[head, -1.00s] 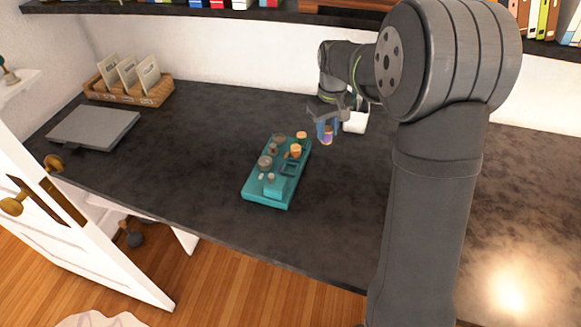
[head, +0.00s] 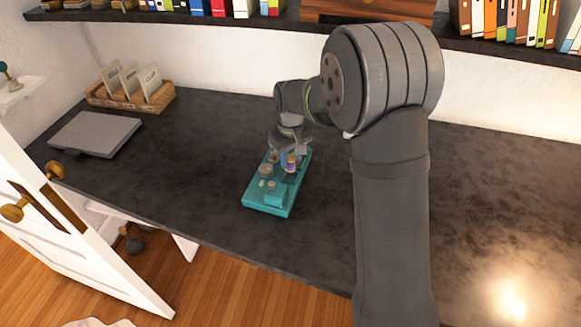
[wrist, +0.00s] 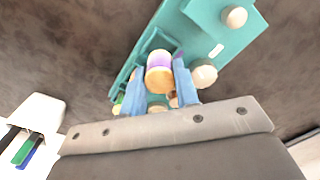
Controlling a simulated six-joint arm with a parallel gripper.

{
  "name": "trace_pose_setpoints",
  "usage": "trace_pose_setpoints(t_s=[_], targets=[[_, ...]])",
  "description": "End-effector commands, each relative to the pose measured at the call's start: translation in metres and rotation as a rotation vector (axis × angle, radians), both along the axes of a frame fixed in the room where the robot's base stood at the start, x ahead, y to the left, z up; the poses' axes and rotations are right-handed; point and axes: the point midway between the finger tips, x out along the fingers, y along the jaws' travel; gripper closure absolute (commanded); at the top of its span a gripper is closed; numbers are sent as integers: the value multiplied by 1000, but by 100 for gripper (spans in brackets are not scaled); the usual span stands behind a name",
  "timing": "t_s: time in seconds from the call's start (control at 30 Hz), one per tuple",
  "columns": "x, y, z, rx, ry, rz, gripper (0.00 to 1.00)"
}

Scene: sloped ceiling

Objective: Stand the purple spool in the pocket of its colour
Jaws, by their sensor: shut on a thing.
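The purple spool (wrist: 159,62), with orange-tan ends, is held between the blue fingers of my gripper (wrist: 160,82). In the head view the spool (head: 291,161) is over the right side of the teal tray (head: 266,208). The tray also shows in the wrist view (wrist: 200,28). A small purple patch (wrist: 179,54) shows on the tray beside the spool. The spool and fingers hide much of the pocket area, and I cannot tell whether the spool touches the tray.
Pale round pieces (wrist: 204,74) stand on the tray near my right finger. A white object with coloured stripes (wrist: 30,125) lies off to the left in the wrist view. A grey slab (head: 95,133) and a wooden card rack (head: 130,97) are far left. The dark tabletop around the tray is clear.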

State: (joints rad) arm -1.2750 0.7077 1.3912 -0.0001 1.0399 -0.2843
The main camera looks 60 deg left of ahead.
Motion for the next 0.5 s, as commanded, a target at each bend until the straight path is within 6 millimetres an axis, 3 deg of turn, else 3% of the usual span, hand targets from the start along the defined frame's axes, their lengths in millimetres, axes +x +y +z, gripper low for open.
trace_pose_setpoints(t_s=[0.3,0.5], targets=[[0,0,-38,-3,1,-1,94],[0,1,-40,0,0,-1,94]])
